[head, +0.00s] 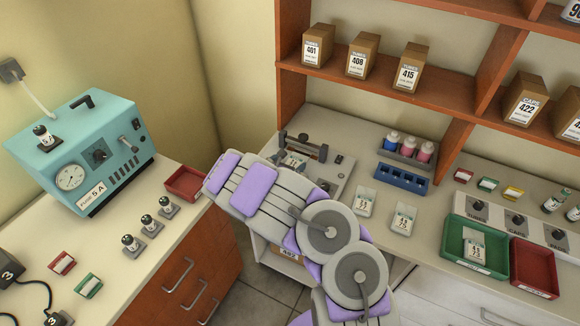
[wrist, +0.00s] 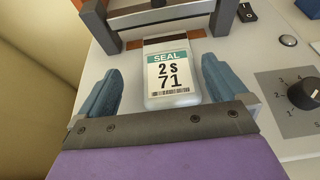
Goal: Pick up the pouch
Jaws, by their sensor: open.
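A pouch (wrist: 171,78) with a white and teal label reading "SEAL 2S 71" lies on a grey sealing machine (wrist: 240,45), its far end at the machine's dark bar. My gripper (wrist: 160,70) is open, with one blue finger on each side of the pouch's near part. In the head view the pouch (head: 295,161) shows small on the machine (head: 338,170), partly hidden by my arm. My gripper's fingers are not clear there.
Two similar pouches (head: 364,202) lie on the bench to the right, and another lies in a green tray (head: 452,240). A blue rack (head: 402,180) and a bottle holder (head: 408,152) stand right of the machine. A wooden shelf (head: 440,88) with boxes overhangs the bench.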

